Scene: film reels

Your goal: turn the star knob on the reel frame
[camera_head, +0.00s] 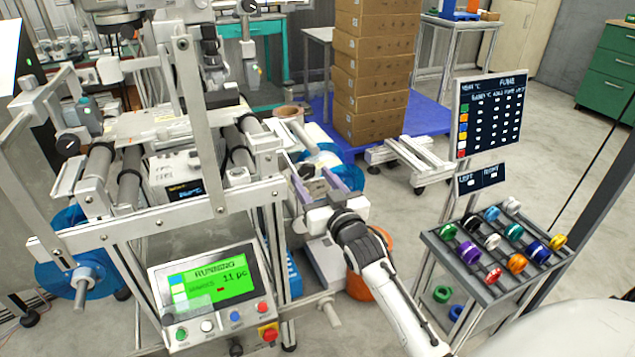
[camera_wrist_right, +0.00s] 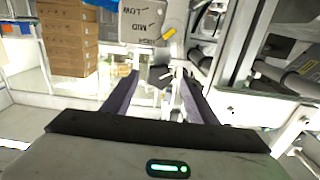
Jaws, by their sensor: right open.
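The reel frame (camera_head: 160,215) is the metal machine on the left of the head view. In the right wrist view, a grey plate (camera_wrist_right: 143,22) marked LOW, MID and HIGH shows upside down, with a yellow pointer (camera_wrist_right: 169,33) beside it. A small dark knob (camera_wrist_right: 160,73), likely the star knob, sits just below the plate. My right gripper (camera_head: 322,178) is at the frame's right side. In the wrist view its two purplish fingers (camera_wrist_right: 157,80) are open, with the dark knob between their tips; contact cannot be told. My left gripper is not in view.
A control panel (camera_head: 215,290) reading RUNNING is on the frame's front. Stacked cardboard boxes (camera_head: 375,80) stand behind my right gripper. A rack (camera_head: 432,240) with several coloured rolls and a dark sign board (camera_head: 490,112) are at right. Grey floor is open at the back right.

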